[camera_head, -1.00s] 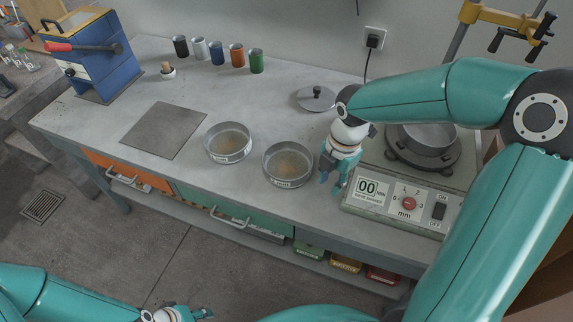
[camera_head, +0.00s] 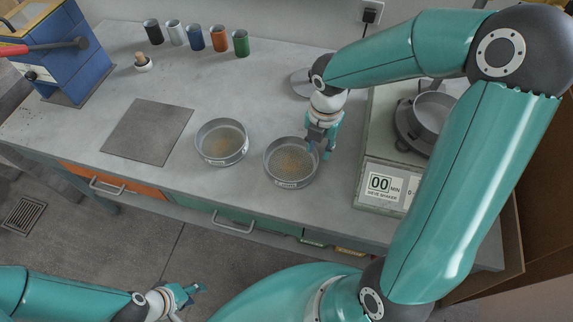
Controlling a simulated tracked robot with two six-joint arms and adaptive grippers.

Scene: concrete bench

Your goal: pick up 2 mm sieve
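Two round metal sieves with sandy mesh floors stand on the bench: a left sieve (camera_head: 221,158) and a right sieve (camera_head: 290,183). Each has a small label on its front wall; I cannot read which is the 2 mm one. My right gripper (camera_head: 320,153) points down at the right rim of the right sieve, its fingers apart with the tips at the rim. I cannot tell whether they touch it. My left gripper (camera_head: 196,293) is low in front of the bench, open and empty, away from both sieves.
A sieve shaker (camera_head: 385,190) with a pan (camera_head: 430,112) stands right of my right gripper. A grey lid (camera_head: 300,83) lies partly hidden behind that arm. A flat dark plate (camera_head: 147,131) lies left of the sieves. Several coloured cups (camera_head: 220,40) line the back.

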